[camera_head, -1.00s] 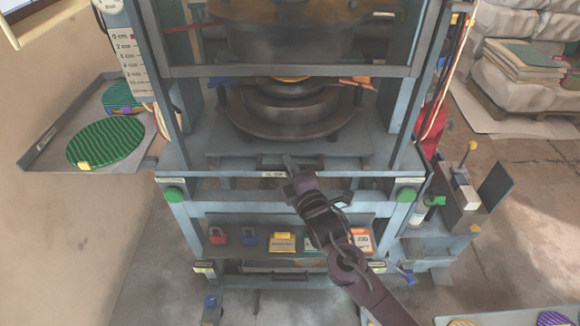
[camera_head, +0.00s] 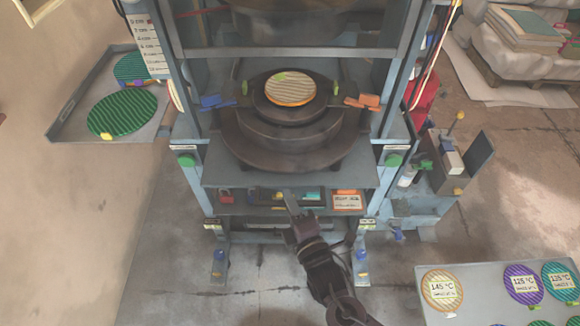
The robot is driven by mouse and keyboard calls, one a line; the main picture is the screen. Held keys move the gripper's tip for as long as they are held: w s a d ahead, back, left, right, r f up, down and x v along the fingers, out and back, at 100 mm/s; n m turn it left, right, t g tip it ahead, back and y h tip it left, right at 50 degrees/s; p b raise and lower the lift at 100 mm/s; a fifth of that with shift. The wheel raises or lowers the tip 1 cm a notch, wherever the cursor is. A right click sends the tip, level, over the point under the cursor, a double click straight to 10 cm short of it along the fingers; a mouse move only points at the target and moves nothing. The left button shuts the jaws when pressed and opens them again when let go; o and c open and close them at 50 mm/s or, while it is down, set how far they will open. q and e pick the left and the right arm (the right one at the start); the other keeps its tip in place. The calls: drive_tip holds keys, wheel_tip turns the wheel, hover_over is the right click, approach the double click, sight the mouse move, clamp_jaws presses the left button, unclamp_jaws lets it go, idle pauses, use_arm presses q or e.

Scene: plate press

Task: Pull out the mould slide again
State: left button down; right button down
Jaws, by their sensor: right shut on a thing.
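The mould slide (camera_head: 230,170) is a grey plate sticking out of the front of the press. On it stands the dark round mould (camera_head: 240,125), stepped in rings. An orange-rimmed striped disc (camera_head: 290,88) with a green tab lies on the mould's top. My right gripper (camera_head: 291,201) is at the middle of the slide's front edge, shut on its handle, which is mostly hidden by the gripper. My left gripper is not in view.
Blue (camera_head: 215,102) and orange (camera_head: 362,102) pieces flank the mould. A side tray (camera_head: 72,128) with green discs is at left. A table (camera_head: 400,275) with labelled discs is at lower right. A small stand (camera_head: 432,180) is right of the press. The floor in front is clear.

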drive_tip(key=s+p, duration=0.4)
drive_tip(key=s, duration=0.9)
drive_tip(key=c, duration=1.7)
unclamp_jaws()
drive_tip(key=shift+w, duration=0.1)
drive_tip(key=b+v, duration=0.1)
drive_tip(key=v, duration=0.6)
drive_tip(key=shift+s+d, duration=0.15)
drive_tip(key=shift+s, duration=0.25)
